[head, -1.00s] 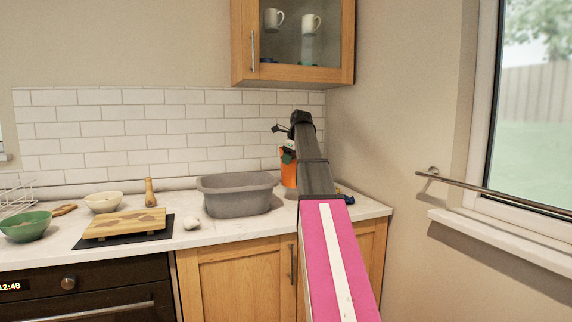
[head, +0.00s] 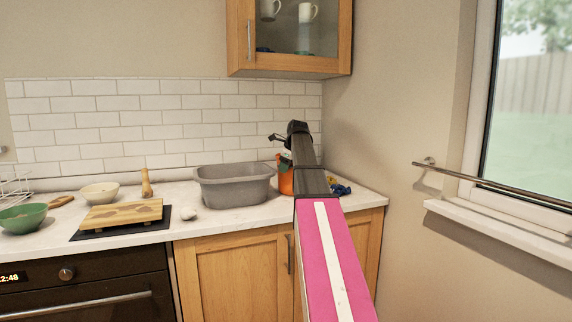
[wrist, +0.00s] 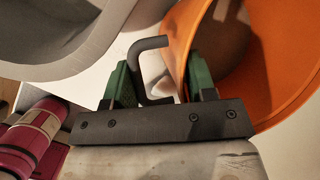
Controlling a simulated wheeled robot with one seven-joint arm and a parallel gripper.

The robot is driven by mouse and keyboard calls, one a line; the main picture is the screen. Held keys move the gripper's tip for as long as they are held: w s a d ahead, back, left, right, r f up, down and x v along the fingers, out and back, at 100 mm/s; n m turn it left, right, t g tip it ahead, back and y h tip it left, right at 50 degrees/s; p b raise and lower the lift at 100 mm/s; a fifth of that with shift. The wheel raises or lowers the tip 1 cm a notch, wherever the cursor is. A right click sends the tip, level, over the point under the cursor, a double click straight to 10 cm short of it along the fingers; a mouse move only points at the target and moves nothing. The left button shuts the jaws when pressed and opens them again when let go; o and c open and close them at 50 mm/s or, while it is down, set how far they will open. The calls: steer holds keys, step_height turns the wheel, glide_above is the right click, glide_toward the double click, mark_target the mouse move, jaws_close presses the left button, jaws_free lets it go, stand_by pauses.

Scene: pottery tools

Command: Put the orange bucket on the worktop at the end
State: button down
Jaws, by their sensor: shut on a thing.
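The orange bucket (head: 285,180) is at the right end of the pale worktop (head: 245,218), beside the grey tub, partly hidden by my arm. It looks upright, with its base at or very near the worktop; exact contact is hidden. In the wrist view the bucket (wrist: 285,75) fills the right side, its open mouth showing. My gripper (wrist: 158,75) has green fingers at the bucket's near rim and is shut on it. A dark hooked piece shows between the fingers.
The grey tub (head: 235,187) stands just left of the bucket. A blue item (head: 340,189) lies to the right, near the wall. A wooden board (head: 122,214), a bottle-like wooden item (head: 146,183) and bowls are further left. A glass-fronted cupboard (head: 288,62) hangs above.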

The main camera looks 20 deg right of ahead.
steer(key=shift+c, duration=2.2)
jaws_free()
steer(key=shift+f, duration=0.1)
steer(key=v, duration=1.2)
